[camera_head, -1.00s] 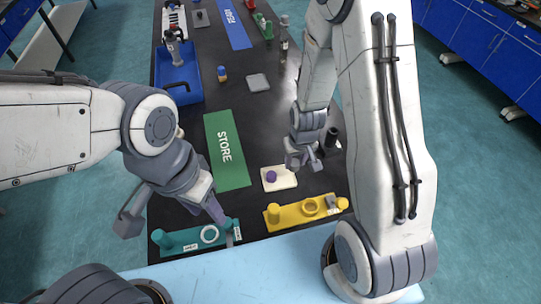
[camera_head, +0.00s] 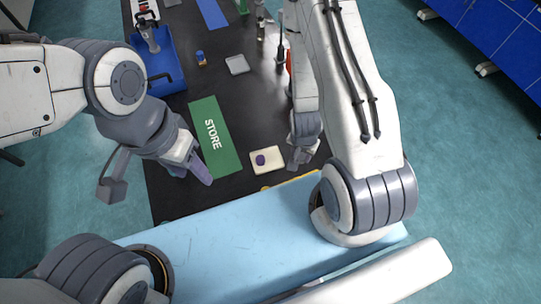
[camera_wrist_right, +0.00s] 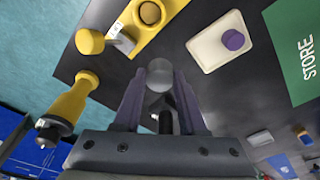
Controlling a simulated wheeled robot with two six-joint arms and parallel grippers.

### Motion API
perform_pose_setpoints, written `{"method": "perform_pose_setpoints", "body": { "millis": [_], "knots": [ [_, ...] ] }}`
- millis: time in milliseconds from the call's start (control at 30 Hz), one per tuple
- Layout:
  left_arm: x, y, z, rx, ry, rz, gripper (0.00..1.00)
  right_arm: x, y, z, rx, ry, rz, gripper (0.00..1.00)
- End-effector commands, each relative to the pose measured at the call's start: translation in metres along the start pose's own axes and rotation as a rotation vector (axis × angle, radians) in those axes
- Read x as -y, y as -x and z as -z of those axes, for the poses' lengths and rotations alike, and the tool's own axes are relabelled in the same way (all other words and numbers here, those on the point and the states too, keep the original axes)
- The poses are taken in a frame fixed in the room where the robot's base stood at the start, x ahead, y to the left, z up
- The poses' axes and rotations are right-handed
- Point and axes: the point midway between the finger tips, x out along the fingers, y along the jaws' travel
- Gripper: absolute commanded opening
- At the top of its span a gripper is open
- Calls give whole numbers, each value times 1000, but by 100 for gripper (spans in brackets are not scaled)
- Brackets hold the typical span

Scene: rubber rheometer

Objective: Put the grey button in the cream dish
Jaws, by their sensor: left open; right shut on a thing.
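My right gripper (camera_wrist_right: 160,82) is shut on the grey button (camera_wrist_right: 160,74), a small round grey piece between its fingertips in the right wrist view. In the head view this gripper (camera_head: 300,156) is just right of the cream dish, and the button cannot be made out there. The cream dish (camera_head: 277,165) is a shallow square tray on the black table with a purple button on it. It also shows in the right wrist view (camera_wrist_right: 208,58), beyond the fingertips and to the right. My left gripper (camera_head: 157,187) is open and empty, left of the green mat.
The purple button (camera_head: 260,160) sits inside the dish. A green STORE mat (camera_head: 222,150) lies left of the dish. A yellow holder (camera_wrist_right: 130,45) is near the right gripper. A grey dish (camera_head: 237,64) and a blue bin (camera_head: 160,62) stand farther back.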

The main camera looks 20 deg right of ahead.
Motion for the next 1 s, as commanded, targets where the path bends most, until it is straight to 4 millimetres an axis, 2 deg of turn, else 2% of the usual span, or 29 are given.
{"method": "perform_pose_setpoints", "body": {
  "millis": [33,100,500,600,900,1000],
  "knots": [
    [2,-22,-2,1,1,0,50,7,-14,0,-5,3,6,0],
    [2,-34,-2,1,2,0,50,14,-18,-1,-3,2,7,0],
    [6,-80,-4,0,9,0,50,35,-27,1,-1,2,6,0],
    [5,-64,-4,0,9,0,50,49,-29,2,3,6,1,0],
    [3,-45,-2,0,6,0,50,92,-55,4,2,4,1,0],
    [3,-42,-2,0,6,0,50,100,-61,4,3,3,1,0]
  ]
}}
